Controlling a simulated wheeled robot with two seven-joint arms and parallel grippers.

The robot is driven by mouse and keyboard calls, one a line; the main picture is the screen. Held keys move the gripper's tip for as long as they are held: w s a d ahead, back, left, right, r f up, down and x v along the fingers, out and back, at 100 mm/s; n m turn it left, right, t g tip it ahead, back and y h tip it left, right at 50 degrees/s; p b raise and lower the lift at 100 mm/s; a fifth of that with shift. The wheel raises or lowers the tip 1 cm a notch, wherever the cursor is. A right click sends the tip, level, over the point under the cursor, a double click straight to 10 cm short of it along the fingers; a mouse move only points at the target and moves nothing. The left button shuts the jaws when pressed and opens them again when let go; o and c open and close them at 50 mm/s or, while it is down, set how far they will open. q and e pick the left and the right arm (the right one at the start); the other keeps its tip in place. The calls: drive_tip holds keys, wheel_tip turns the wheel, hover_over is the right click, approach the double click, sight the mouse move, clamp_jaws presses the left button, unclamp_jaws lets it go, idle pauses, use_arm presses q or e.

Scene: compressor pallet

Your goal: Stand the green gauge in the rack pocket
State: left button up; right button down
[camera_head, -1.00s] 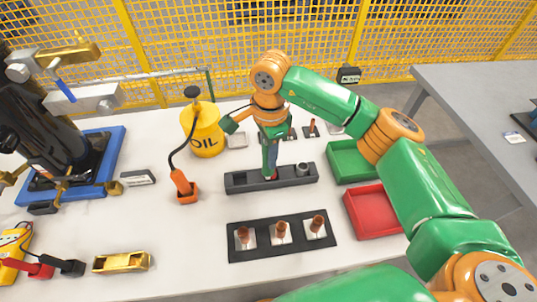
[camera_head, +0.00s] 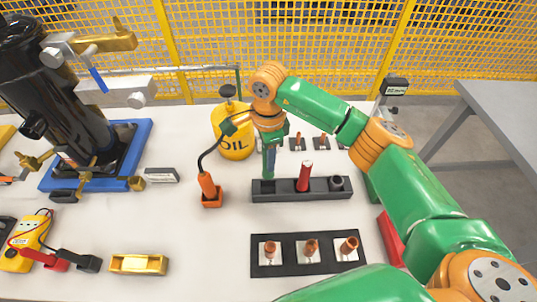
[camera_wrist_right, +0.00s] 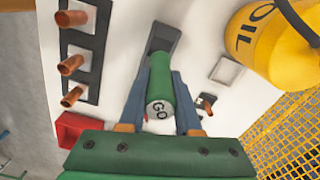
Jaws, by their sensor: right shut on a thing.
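My right gripper (camera_head: 268,158) points down over the left end of the dark rack (camera_head: 318,195). It is shut on the green gauge (camera_wrist_right: 161,88), whose round end reads "GO" in the right wrist view. In the head view the green gauge (camera_head: 268,172) shows upright between the fingers, its lower end at the left pocket. I cannot tell whether it has entered the pocket. A red gauge (camera_head: 304,176) stands in the middle pocket, leaning slightly. A grey hollow piece (camera_head: 336,182) sits in the right pocket. My left gripper is not in view.
The yellow oil can (camera_head: 236,140) stands behind the rack, and an orange-handled tool (camera_head: 209,189) stands to its left. A black plate with copper pieces (camera_head: 282,267) lies in front. A red tray (camera_head: 391,240) is partly hidden by my arm.

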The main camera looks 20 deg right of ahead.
sight(268, 174)
drive_tip(key=shift+f+b, duration=2.4)
drive_tip(key=shift+f, duration=0.6)
drive_tip(key=shift+f+b, duration=0.55)
drive_tip(key=shift+f, duration=0.05)
drive_tip(key=c, duration=0.5)
unclamp_jaws()
wheel_tip(268, 174, up, 7)
drive_tip(key=shift+r+b, duration=0.1)
drive_tip(key=shift+b, duration=0.3)
